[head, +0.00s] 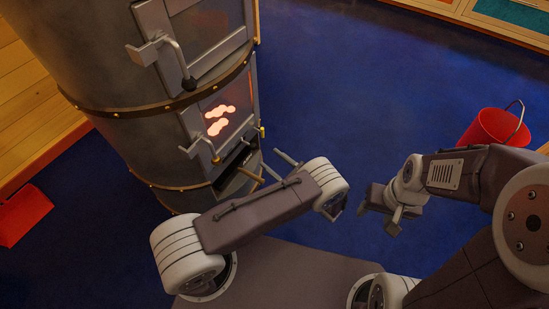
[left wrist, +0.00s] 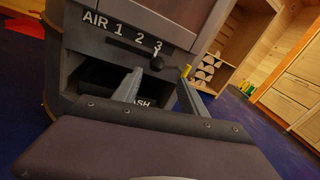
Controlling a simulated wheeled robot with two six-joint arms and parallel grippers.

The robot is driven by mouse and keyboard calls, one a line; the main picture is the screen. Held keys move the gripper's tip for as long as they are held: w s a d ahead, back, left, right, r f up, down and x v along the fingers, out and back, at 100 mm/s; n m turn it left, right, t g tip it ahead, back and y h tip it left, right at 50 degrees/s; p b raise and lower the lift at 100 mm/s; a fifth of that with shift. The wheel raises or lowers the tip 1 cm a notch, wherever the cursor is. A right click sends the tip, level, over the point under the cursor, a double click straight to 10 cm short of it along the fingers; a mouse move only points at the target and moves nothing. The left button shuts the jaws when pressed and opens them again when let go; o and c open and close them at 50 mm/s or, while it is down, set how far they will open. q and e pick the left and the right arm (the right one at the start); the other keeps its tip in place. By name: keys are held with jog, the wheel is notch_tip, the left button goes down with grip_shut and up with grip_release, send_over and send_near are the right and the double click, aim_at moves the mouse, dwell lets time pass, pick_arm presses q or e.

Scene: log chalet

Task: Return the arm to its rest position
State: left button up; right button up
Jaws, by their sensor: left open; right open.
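My left arm reaches from the bottom of the head view toward the stove (head: 120,60). My left gripper (head: 278,166) is partly hidden behind its own forearm, near the lower front of the stove. In the left wrist view its two fingers (left wrist: 157,88) are spread with nothing between them. They point at the stove's lower front, below the AIR 1 2 3 scale (left wrist: 122,30). A panel marked ASH (left wrist: 138,103) shows partly behind the fingers. My right gripper (head: 378,216) is open and empty over the blue floor.
A fire glows behind the stove's window (head: 219,118); door handles stick out on its front. A red bucket (head: 493,128) stands at the right and a red object (head: 22,214) lies at the left. Open blue floor (head: 350,80) lies beyond. Shelves (left wrist: 215,65) show in the left wrist view.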

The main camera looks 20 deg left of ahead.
pick_arm(q)
jog(key=shift+a+f, duration=0.1)
dwell(0.3)
jog(key=s+a+r+n+g+h+p, duration=0.3)
jog(key=s+r+n+g+h+p, duration=0.1)
jog(key=s+r+n+g+h, duration=0.25)
jog(key=s+a+r+n+g+h+p, duration=0.3)
jog(key=s+r+n+g+h+p, duration=0.15)
jog(key=s+r+n, duration=0.35)
notch_tip(320, 180, up, 45)
jog(key=s+d+n+t+h+p, duration=0.1)
jog(key=n+t+h+p, duration=0.2)
jog(key=p, duration=3.7)
jog(key=n+h, duration=0.1)
jog(key=n, duration=0.3)
jog(key=shift+d+h, duration=0.25)
jog(key=shift+h, duration=0.15)
jog(key=shift+f, duration=0.1)
